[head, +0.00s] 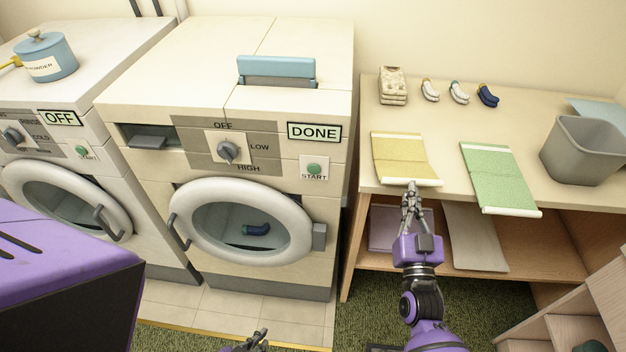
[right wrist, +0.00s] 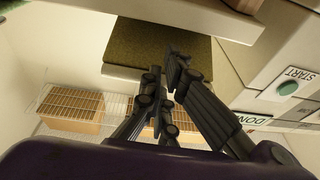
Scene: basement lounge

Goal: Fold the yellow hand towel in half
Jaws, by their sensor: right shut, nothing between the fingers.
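The yellow hand towel (head: 402,155) lies spread out on the tabletop, with white bands at its far and near ends and a crease line across its middle. Its near end reaches the front edge of the table. My right gripper (head: 411,188) is shut and empty right at that near end; I cannot tell whether it touches the cloth. Its fingers also show close together in the right wrist view (right wrist: 168,72). Only the fingertips of my left gripper (head: 250,342) show at the bottom of the head view, low in front of the washer, and their opening is unclear.
A green towel (head: 498,176) lies right of the yellow one. A grey bin (head: 582,150) stands farther right. Folded cloth (head: 393,84) and several rolled socks (head: 459,91) sit at the back of the table (head: 525,100). A washing machine (head: 235,150) stands close on the left.

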